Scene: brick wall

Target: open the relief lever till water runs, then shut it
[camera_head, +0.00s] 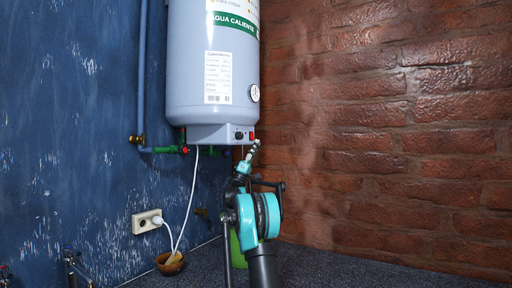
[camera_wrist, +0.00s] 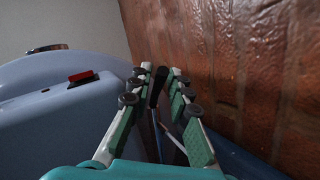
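The grey-blue water heater (camera_head: 190,75) hangs at the corner of the blue and brick walls. Its underside has a pale panel with a red switch (camera_head: 252,135), which also shows in the wrist view (camera_wrist: 82,78). My gripper (camera_head: 256,145) is raised just below and right of that panel. In the wrist view my gripper (camera_wrist: 160,72) has its two fingers apart, with a dark lever-like handle (camera_wrist: 157,87) between them. A narrow gap seems to show beside the handle, and firm contact is not visible. I see no running water. In the head view my gripper hides the handle.
Green pipe fittings with a red knob (camera_head: 184,150) are under the heater's left side. A white cable runs to a wall socket (camera_head: 147,221). A small brown bowl (camera_head: 170,264) and a green container (camera_head: 237,250) stand on the dark speckled counter (camera_head: 350,272). The brick wall (camera_head: 390,130) is close on the right.

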